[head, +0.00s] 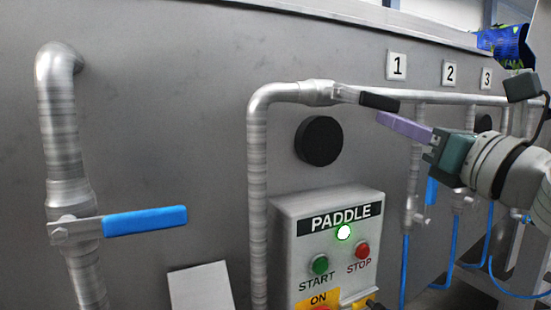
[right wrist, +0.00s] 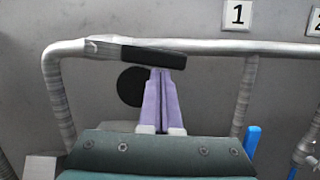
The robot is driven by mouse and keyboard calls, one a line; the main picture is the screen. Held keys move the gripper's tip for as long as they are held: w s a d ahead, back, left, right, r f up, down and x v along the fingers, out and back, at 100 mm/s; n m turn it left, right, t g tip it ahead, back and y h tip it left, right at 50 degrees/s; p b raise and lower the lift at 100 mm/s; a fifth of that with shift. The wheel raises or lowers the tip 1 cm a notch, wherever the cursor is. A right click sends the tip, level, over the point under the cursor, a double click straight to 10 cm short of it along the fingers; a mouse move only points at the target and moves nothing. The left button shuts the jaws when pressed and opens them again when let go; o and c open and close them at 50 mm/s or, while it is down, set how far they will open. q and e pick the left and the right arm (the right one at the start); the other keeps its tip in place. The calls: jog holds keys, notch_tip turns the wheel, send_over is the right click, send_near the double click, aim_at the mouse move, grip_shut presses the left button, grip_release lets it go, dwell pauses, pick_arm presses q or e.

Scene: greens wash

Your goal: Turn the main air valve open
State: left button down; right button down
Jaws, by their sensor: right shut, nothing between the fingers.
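A valve with a black lever handle (head: 380,101) sits on the upper metal pipe (head: 445,97) that runs right past the numbered plates. The handle lies nearly in line with the pipe, tilted slightly down to the right. In the right wrist view the black handle (right wrist: 153,57) is just beyond my fingertips. My right gripper (head: 381,118) has purple fingers, shut and empty, just below the handle's right end. The fingers also show in the right wrist view (right wrist: 160,72). I cannot tell whether they touch the handle. My left gripper is out of view.
A blue-handled valve (head: 145,220) is on the left pipe. The PADDLE box (head: 290,240), with green and red buttons and a lit lamp, stands below. A black disc (head: 318,140) is on the wall. Blue hoses (head: 405,270) hang at right.

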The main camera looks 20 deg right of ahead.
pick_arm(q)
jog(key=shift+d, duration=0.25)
pick_arm(e)
jog(key=shift+d+r+n+y, duration=0.15)
jog(key=shift+r+n+y, duration=0.35)
jog(key=shift+n, duration=0.3)
jog(key=shift+r, duration=0.1)
